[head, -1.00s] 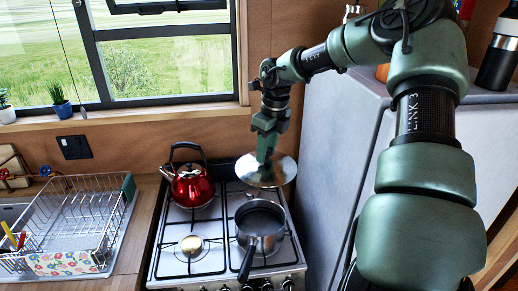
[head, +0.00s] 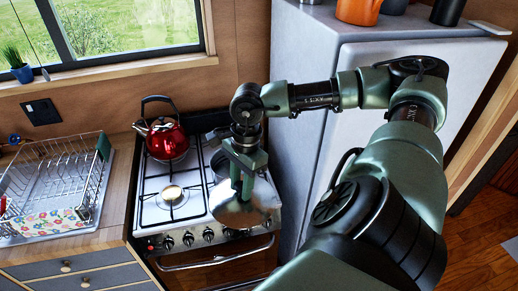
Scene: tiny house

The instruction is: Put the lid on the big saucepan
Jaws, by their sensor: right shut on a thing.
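My right gripper (head: 243,190) points down over the right side of the stove and is shut on the round metal lid (head: 238,213), at its top. The lid looks tilted, with its wide face towards me, and overlaps the stove's front edge in the picture. The saucepan (head: 219,165) is on the right side of the stove, mostly hidden behind my gripper and the lid. Only a bit of its left side shows, and its handle is hidden. I cannot tell the lid's exact height above the stove. My left gripper is not in view.
A red kettle (head: 166,137) stands on the back left burner of the stove (head: 150,208). The front left burner is bare. A dish rack (head: 60,185) is on the counter at left. A grey fridge (head: 300,150) stands close at right, with an orange pot (head: 358,10) on top.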

